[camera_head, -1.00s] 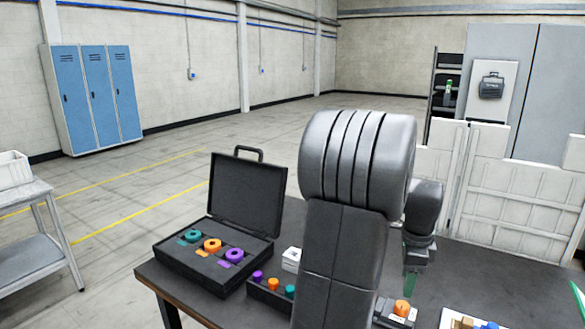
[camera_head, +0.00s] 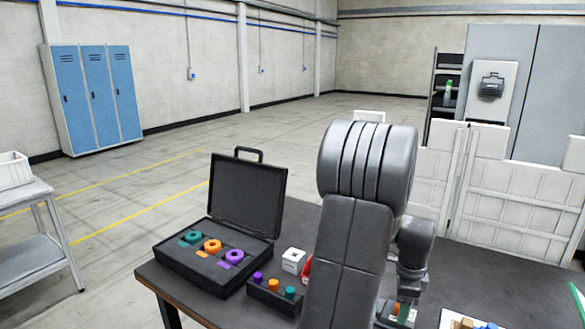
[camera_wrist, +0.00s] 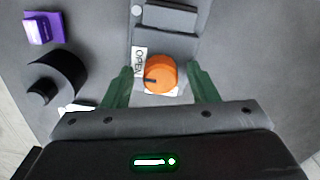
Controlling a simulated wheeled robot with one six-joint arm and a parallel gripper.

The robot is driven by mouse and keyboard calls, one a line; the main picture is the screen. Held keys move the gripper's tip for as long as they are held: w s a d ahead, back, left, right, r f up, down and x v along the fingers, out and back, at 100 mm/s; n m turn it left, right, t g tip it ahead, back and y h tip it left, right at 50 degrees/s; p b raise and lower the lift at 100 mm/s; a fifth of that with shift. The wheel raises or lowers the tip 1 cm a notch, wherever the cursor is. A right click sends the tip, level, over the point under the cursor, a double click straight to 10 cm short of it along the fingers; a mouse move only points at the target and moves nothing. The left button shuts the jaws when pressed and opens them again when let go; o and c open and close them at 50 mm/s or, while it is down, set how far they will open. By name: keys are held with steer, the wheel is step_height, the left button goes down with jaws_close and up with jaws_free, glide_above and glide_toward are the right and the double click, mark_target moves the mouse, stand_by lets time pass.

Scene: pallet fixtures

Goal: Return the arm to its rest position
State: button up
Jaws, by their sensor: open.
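My arm stands over the dark table (camera_head: 310,215) in the head view, bent, with its wrist low on the right. My gripper (camera_wrist: 160,72) shows in the wrist view with its two green fingers apart. An orange knob (camera_wrist: 160,76) lies between the fingers, with a visible gap on each side. A white label reading OPEN (camera_wrist: 139,62) is beside the knob. In the head view the gripper's end is low beside my arm, and the knob there is mostly hidden.
An open black case (camera_head: 205,272) with teal, orange and purple rings stands at left. A black tray (camera_head: 262,297) of coloured pegs and a white box (camera_head: 293,260) are close to my arm. White panels (camera_head: 520,200) stand behind at right. A purple object (camera_wrist: 43,28) shows in the wrist view.

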steer(key=n, duration=0.4)
steer(key=shift+r, duration=0.15)
steer(key=n, duration=0.4)
steer(key=shift+n, duration=0.4)
steer(key=n, duration=0.4)
steer(key=shift+n+p, duration=0.3)
steer(key=shift+n, duration=2.3)
